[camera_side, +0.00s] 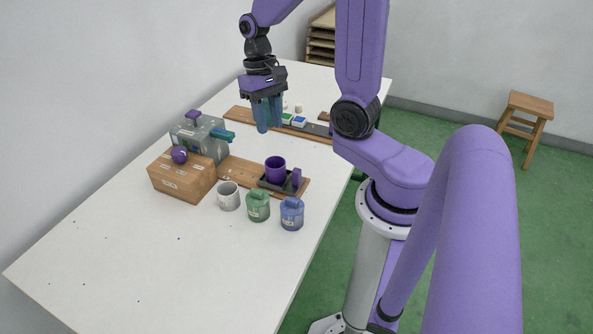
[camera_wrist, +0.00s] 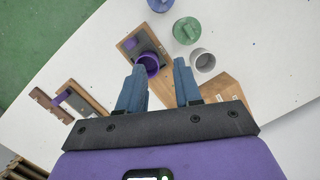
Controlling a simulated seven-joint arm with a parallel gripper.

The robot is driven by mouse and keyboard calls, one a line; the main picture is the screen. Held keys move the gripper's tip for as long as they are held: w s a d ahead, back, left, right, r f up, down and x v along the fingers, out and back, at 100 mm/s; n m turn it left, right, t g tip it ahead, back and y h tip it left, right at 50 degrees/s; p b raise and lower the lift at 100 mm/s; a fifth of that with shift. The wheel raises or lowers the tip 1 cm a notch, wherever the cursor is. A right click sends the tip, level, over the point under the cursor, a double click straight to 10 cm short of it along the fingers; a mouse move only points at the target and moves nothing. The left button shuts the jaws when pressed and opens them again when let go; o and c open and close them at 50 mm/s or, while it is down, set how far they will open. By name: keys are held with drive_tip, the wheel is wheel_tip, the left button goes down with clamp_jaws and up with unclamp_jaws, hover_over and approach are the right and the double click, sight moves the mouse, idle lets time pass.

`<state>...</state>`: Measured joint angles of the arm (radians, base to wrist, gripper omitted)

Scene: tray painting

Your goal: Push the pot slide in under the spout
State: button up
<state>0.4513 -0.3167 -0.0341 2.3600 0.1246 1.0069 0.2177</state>
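The purple pot (camera_side: 276,169) stands on a dark slide (camera_side: 271,187) with an upright purple handle (camera_side: 297,178), at the right end of a wooden board (camera_side: 239,174). The grey dispenser (camera_side: 206,140) with a teal spout (camera_side: 222,134) stands at the board's far left end. The pot is apart from the spout. My gripper (camera_side: 268,126) hangs behind the board and touches none of these. In the wrist view its blue fingers (camera_wrist: 160,65) are apart with nothing held. The pot (camera_wrist: 148,66) shows beyond the left fingertip; the dispenser is hidden there.
A wooden box (camera_side: 181,178) with a purple knob stands beside the dispenser. A grey cup (camera_side: 229,196), green jar (camera_side: 258,206) and blue jar (camera_side: 292,213) stand in front of the board. A second board (camera_side: 318,136) with coloured pieces lies behind. The near table is clear.

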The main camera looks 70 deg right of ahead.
drive_tip(key=d+m+y, duration=0.2)
drive_tip(key=d+m, duration=0.4)
drive_tip(key=m+t+y, duration=0.1)
drive_tip(key=m+t, duration=0.1)
drive_tip(key=m, duration=0.5)
approach(296, 169)
drive_tip(key=x, duration=1)
drive_tip(key=shift+s+a+f, duration=0.1)
drive_tip(key=shift+f, duration=0.1)
clamp_jaws()
